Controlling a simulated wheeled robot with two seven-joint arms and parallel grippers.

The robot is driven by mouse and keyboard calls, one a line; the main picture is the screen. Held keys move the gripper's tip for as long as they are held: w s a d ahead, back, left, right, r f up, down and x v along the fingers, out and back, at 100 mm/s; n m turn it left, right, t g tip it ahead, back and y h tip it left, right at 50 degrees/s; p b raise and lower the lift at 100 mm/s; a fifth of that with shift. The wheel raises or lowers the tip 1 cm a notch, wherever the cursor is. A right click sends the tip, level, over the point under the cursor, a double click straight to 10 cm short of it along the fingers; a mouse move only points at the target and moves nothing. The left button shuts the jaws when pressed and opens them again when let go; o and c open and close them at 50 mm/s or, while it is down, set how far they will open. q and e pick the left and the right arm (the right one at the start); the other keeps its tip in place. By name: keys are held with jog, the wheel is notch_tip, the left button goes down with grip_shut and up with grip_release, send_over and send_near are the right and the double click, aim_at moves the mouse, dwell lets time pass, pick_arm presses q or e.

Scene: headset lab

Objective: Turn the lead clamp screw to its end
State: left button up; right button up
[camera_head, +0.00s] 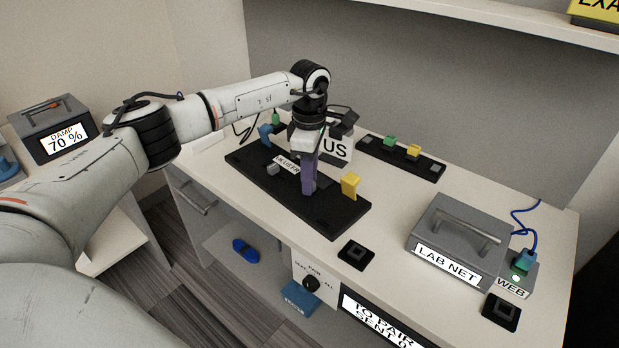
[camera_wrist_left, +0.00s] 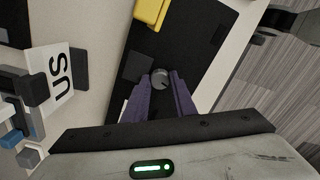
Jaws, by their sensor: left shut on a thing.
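My left gripper (camera_head: 308,190) has purple fingers and points down at the black board (camera_head: 335,222) on the bench. In the left wrist view its fingers (camera_wrist_left: 160,92) close around a round grey knob (camera_wrist_left: 160,77) with a dark mark on its top, which I take to be the lead clamp screw. The fingers hide the knob in the head view. A yellow block (camera_head: 350,185) stands on the board to the right of the fingers, and it shows at the top of the wrist view (camera_wrist_left: 150,12). My right gripper is not in view.
A white box marked US (camera_head: 338,152) stands behind the gripper. A grey LAB NET box (camera_head: 460,240) stands at right.

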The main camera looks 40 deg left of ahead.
pick_arm(q)
jog(key=m, duration=0.4)
jog(key=shift+m, duration=0.4)
dwell(0.4)
jog(key=o, duration=1)
jog(key=shift+o, duration=0.2)
notch_tip(320, 180, up, 10)
jog(key=shift+r+b, duration=0.2)
jog(key=shift+b, duration=0.2)
